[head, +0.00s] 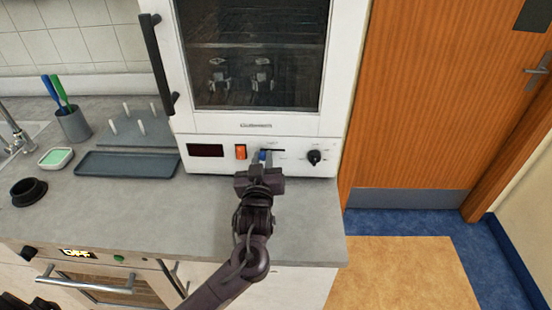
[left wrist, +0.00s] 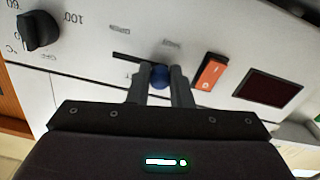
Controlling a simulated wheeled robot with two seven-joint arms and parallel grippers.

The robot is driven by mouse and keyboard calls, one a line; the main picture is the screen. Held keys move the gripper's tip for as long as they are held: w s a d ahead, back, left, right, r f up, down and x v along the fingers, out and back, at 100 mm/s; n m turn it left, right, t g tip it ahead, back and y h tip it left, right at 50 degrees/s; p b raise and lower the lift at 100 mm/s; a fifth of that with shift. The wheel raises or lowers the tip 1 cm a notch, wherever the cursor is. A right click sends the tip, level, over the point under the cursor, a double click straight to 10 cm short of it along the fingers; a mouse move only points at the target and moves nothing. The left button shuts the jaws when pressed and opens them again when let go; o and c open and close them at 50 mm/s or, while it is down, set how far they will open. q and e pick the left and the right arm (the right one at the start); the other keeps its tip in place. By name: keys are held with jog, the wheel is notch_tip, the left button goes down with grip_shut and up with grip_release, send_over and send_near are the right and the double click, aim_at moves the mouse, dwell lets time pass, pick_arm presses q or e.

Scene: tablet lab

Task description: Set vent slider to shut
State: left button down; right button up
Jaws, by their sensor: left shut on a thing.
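The vent slider's blue knob (head: 262,155) sits in a dark slot (head: 278,150) on the white front panel of the oven-like cabinet. My left gripper (head: 261,163) is at the panel, shut on the knob. In the left wrist view, which is turned over, the blue knob (left wrist: 159,77) is between the two fingers (left wrist: 160,88). The bare slot (left wrist: 130,60) runs to the left from it there, so the knob is toward the slot's left end in the head view.
An orange switch (head: 240,152) and dark display (head: 205,150) are left of the knob; a black dial (head: 314,156) is to its right. A grey tray (head: 128,164) lies on the counter. The counter before the cabinet is mostly clear.

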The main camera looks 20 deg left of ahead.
pick_arm(q)
jog(key=shift+a, duration=0.15)
jog(key=c, duration=1.3)
grip_release()
jog(key=shift+s+a, duration=0.1)
jog(key=shift+a, duration=0.1)
jog(key=shift+d, duration=0.15)
jog(key=shift+s+d+f, duration=0.1)
jog(key=shift+s, duration=0.2)
jog(key=b+v, duration=0.1)
jog(key=v, duration=0.6)
jog(key=shift+b, duration=0.4)
jog(key=shift+s, duration=0.2)
